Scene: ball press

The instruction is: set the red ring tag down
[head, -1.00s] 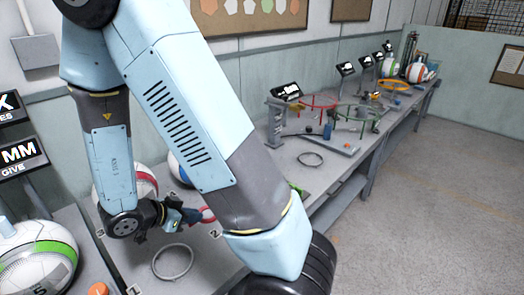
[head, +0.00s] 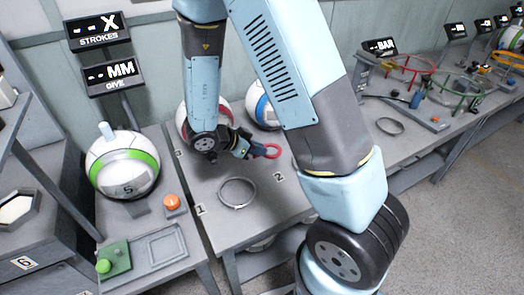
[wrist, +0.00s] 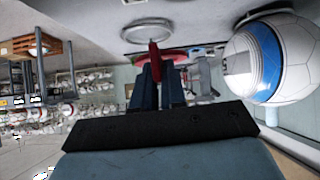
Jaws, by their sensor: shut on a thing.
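The red ring tag (head: 269,151) is at the tip of my gripper (head: 250,151) in the head view. My gripper points right, above the grey bench (head: 228,220), near the marking 2. The wrist view shows the dark blue fingers (wrist: 158,86) shut on the ring tag (wrist: 154,58), which appears as a narrow red strip edge-on. A blue-and-white ball (head: 264,111) sits just behind the ring; it also shows at right in the wrist view (wrist: 275,58). I cannot tell how far the ring is above the bench.
A metal ring (head: 237,193) lies on the bench in front of my gripper. A red-and-white ball (head: 190,124) stands behind my wrist. A green-and-white ball (head: 124,165) and an orange button (head: 172,201) are at left. Bare bench surrounds the marking 2.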

